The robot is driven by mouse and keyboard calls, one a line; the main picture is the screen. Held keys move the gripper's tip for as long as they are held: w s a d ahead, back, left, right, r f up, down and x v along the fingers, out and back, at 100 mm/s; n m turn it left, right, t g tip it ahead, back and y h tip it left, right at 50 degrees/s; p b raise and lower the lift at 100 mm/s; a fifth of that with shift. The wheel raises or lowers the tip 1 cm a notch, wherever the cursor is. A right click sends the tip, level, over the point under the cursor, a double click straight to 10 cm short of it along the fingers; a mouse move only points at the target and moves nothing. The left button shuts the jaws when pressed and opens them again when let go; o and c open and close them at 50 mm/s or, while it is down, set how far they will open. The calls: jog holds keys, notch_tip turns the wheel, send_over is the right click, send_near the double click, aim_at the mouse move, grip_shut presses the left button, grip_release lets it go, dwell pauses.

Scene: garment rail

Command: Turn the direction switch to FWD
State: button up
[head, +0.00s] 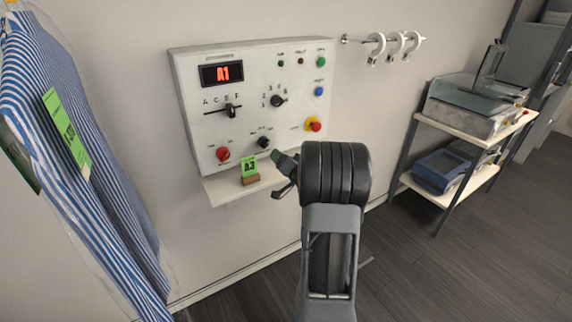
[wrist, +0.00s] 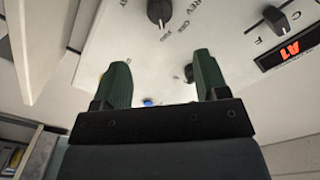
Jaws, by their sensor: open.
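The direction switch is a small black knob (head: 264,142) low on the white control panel, right of the red button. In the wrist view this black knob (wrist: 159,12) is at the top edge, with a white mark on its lower side and small lettering below and right of it. My gripper (head: 281,173) is in front of the panel's lower right part, below and right of the knob. In the wrist view my gripper (wrist: 160,62) is open and empty, its fingers apart from the knob.
The panel (head: 240,65) has an A1 display (head: 222,73), a letter selector (head: 230,110), a numbered knob (head: 278,101), a red button (head: 223,154) and an emergency stop (head: 314,126). A green A3 card (head: 250,164) stands on the ledge below. Striped garments (head: 75,150) hang left; a shelf (head: 450,130) stands right.

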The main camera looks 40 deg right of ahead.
jog(key=shift+s+a, duration=0.1)
jog(key=shift+s, duration=0.8)
jog(key=s+d+f+n+g+h, duration=0.1)
jog(key=s+f+g+h, duration=0.2)
jog(key=s+f+g, duration=0.55)
jog(key=s+a+r+n+g+y, duration=0.2)
jog(key=s+a+n, duration=0.1)
jog(key=a, duration=0.7)
jog(key=s+a+r+n+g+y, duration=0.1)
jog(key=s+a, duration=0.4)
jog(key=a, duration=0.5)
jog(key=s+a+r+n+g+y, duration=0.2)
jog(key=s+a+r+n, duration=0.2)
jog(key=a, duration=0.6)
jog(key=shift+r+n+g+y, duration=0.3)
jog(key=shift+r+g, duration=0.05)
jog(key=shift+r, duration=0.1)
jog(key=shift+a, duration=0.3)
jog(key=shift+c, duration=0.2)
